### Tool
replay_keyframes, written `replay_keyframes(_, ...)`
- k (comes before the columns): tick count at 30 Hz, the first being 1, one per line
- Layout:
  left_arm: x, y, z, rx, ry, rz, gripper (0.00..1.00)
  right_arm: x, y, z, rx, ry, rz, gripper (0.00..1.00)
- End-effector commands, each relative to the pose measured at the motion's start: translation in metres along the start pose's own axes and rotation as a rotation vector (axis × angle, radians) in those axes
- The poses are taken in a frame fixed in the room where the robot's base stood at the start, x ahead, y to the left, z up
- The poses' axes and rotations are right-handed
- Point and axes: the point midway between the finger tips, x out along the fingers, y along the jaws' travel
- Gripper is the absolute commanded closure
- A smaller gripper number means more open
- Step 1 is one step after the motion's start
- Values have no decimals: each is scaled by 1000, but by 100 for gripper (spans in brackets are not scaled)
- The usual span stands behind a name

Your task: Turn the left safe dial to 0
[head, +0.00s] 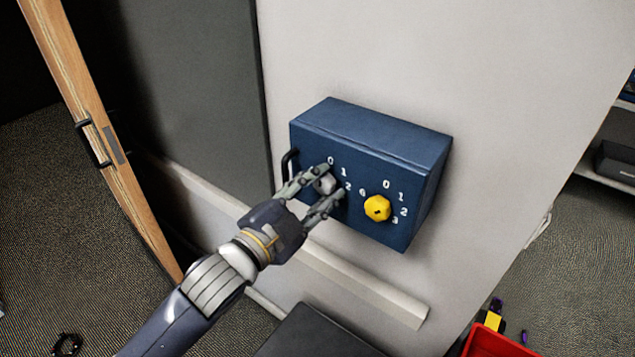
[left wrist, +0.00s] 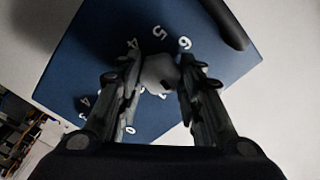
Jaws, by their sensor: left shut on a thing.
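A blue safe (head: 372,140) is fixed to the pale wall, with two dials on its front. The left dial (head: 325,184) is grey, with 0, 1 and 2 showing around it; my fingers partly cover it. My left gripper (head: 328,186) is shut on this dial, one finger on each side. In the left wrist view the grey dial (left wrist: 159,73) sits between the fingertips, with white digits 4, 5 and 6 above it. The right dial (head: 377,208) is yellow, with 0 to 3 visible beside it. My right gripper does not show.
A dark handle (head: 289,167) is on the safe's left side. A wooden door edge (head: 98,125) stands at the left. A red bin (head: 497,342) is at the lower right, and a dark box top (head: 318,335) is below the safe.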

Motion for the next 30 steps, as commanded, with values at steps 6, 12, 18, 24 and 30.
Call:
replay_keyframes(6,0,-1,-1,-80,2,-2,90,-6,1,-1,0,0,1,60)
replay_keyframes(12,0,-1,-1,-107,3,-2,90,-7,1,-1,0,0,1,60)
replay_keyframes(18,0,-2,-1,-111,4,-3,90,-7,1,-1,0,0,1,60)
replay_keyframes(24,0,-2,-2,-110,5,-3,62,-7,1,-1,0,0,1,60)
replay_keyframes(30,0,-1,-1,-109,3,-2,45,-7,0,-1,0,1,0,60)
